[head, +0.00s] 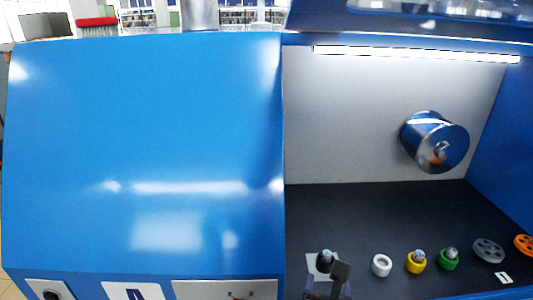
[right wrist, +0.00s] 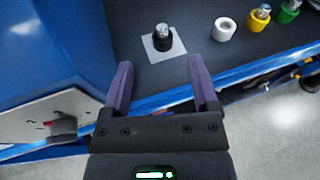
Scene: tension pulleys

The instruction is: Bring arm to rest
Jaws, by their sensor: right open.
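My right gripper (head: 328,284) shows at the bottom edge of the head view, at the front of the dark work surface. In the right wrist view its two purple fingers (right wrist: 160,78) stand wide apart with nothing between them. Beyond the fingertips a black pulley (right wrist: 162,38) with a metal top stands upright on a white square (right wrist: 151,52), apart from the fingers. The black pulley also shows in the head view (head: 325,258), partly hidden by the gripper. My left gripper is not in view.
A white ring (head: 381,265), a yellow pulley (head: 415,262), a green pulley (head: 448,260), a grey wheel (head: 488,250) and an orange wheel (head: 524,244) line the surface. A metal drum (head: 435,142) is on the back wall. A blue panel (head: 145,150) fills the left.

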